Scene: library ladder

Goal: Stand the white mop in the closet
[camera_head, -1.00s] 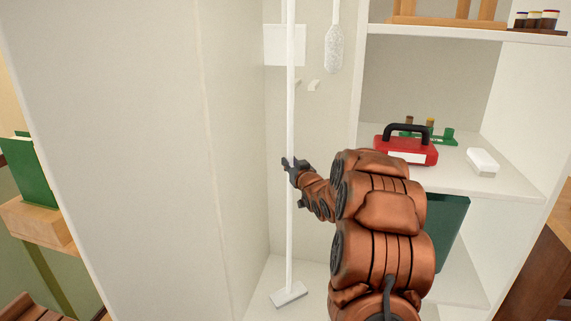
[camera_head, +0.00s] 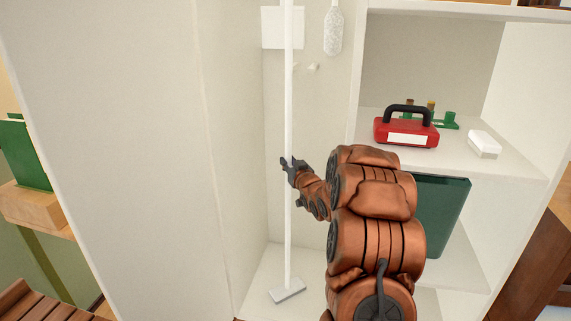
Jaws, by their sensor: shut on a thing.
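The white mop (camera_head: 288,224) stands nearly upright inside the tall left bay of the closet (camera_head: 230,130). Its flat head (camera_head: 287,291) is low, at the bay's floor near the front; I cannot tell whether it touches the floor. The top of the handle runs out of the picture. My gripper (camera_head: 290,166) is shut on the handle about midway up the view. My copper-coloured arm reaches in from the lower right and covers part of the bay floor and the divider.
A fluffy white duster (camera_head: 333,31) hangs on the back wall beside a white panel (camera_head: 282,28). Right shelves hold a red toolbox (camera_head: 406,127), a white box (camera_head: 485,144) and a dark green bin (camera_head: 441,212). A green book (camera_head: 24,153) stands outside at left.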

